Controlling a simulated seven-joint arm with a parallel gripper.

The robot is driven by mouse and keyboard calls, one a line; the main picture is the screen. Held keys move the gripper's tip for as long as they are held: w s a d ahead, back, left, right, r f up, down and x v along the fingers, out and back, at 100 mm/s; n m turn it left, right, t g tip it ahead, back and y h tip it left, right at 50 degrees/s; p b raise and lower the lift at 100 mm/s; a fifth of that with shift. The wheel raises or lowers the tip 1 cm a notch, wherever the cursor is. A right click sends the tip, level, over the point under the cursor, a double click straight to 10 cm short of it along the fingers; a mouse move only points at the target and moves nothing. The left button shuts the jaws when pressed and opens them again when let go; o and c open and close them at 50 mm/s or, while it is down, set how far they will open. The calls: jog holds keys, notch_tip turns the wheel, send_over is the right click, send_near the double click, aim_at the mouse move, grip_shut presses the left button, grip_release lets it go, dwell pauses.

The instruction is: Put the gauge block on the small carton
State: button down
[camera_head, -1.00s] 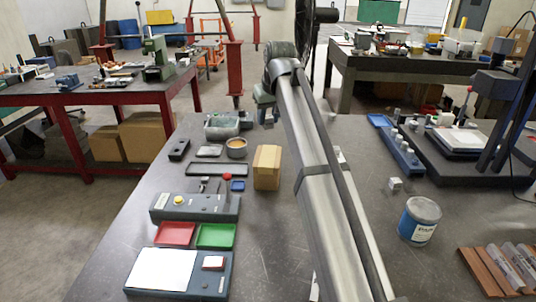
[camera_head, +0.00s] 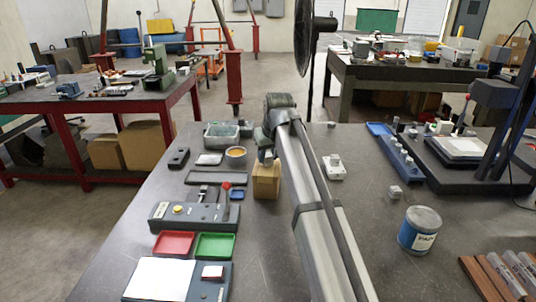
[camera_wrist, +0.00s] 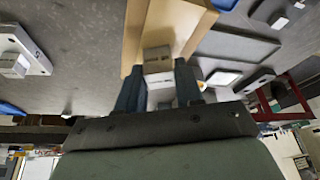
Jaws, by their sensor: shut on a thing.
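The small carton (camera_head: 266,182) is a tan box standing on the bench near the middle of the head view. It also shows at the top of the wrist view (camera_wrist: 190,22). My gripper (camera_head: 266,153) is right above the carton, pointing down. In the wrist view, my gripper's two blue-grey fingers (camera_wrist: 158,85) are shut on the gauge block (camera_wrist: 157,58), a small light-grey block at the fingertips. The block overlaps the carton in that view; I cannot tell whether they touch. In the head view the gripper hides the block.
A control box (camera_head: 193,216) with a yellow button and red and green trays (camera_head: 174,243) lie left of the carton. A grey bin (camera_head: 221,135) and round tin (camera_head: 236,157) stand behind. A white-topped device (camera_head: 333,167) and a can (camera_head: 419,230) stand to the right.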

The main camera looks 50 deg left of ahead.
jog(key=shift+f, duration=0.1)
jog(key=c, duration=0.7)
grip_release()
jog(key=shift+c, duration=0.2)
jog(key=v, duration=1.2)
jog(key=shift+s, duration=0.1)
